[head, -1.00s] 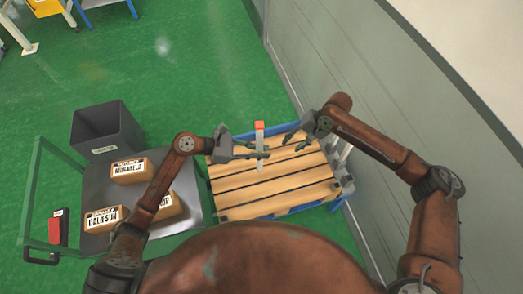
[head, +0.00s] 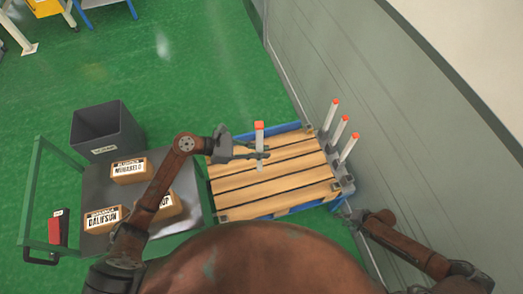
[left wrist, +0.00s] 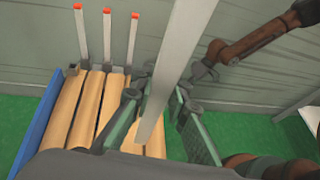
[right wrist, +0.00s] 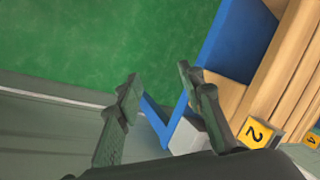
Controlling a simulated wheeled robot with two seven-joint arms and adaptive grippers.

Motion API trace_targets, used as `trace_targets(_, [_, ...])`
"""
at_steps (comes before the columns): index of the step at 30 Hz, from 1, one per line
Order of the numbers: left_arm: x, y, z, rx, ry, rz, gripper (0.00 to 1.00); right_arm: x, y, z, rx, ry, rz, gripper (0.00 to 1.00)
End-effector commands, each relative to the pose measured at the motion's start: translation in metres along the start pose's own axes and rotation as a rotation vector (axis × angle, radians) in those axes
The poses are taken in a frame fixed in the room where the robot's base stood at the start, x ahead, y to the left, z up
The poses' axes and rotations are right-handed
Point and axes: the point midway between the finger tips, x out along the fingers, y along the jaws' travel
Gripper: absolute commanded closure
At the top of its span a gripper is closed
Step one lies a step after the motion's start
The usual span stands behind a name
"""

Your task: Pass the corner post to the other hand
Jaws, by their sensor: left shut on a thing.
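A pale corner post (head: 259,148) with an orange tip stands roughly upright above the slatted wooden pallet (head: 240,187). My left gripper (head: 262,152) is shut on this post. The left wrist view shows the post (left wrist: 181,60) passing between the fingers (left wrist: 158,110). My right gripper (head: 366,217) is off the pallet's near right corner, well apart from the post. In the right wrist view its fingers (right wrist: 160,88) are open with nothing between them.
Three orange-tipped posts (head: 343,127) stand along the pallet's right edge, beside the grey wall (head: 400,120). Green floor (head: 190,60) is clear beyond the pallet.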

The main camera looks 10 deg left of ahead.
Motion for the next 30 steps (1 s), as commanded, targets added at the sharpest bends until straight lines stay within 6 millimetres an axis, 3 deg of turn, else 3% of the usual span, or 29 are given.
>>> trace_targets(6, [0.000, 0.000, 0.001, 0.001, -0.001, 0.000, 1.00, 0.027, 0.063, 0.042, -0.012, 0.037, 0.048, 0.64])
trace_targets(11, [0.000, 0.000, 0.001, 0.001, -0.001, 0.000, 1.00, 0.057, 0.087, 0.032, -0.154, 0.144, 0.082, 0.64])
trace_targets(14, [0.000, 0.000, 0.001, 0.001, -0.001, 0.000, 1.00, 0.076, 0.118, 0.047, -0.239, 0.185, 0.140, 0.64])
trace_targets(17, [0.000, 0.000, 0.001, 0.001, -0.001, 0.000, 1.00, 0.091, 0.154, 0.076, -0.317, 0.194, 0.212, 0.64])
trace_targets(21, [0.000, 0.000, 0.001, 0.001, -0.001, 0.000, 1.00, 0.108, 0.196, 0.132, -0.401, 0.159, 0.297, 0.64])
trace_targets(30, [0.000, 0.000, 0.001, 0.001, -0.001, 0.000, 1.00, 0.129, 0.248, 0.272, -0.527, 0.006, 0.396, 0.64])
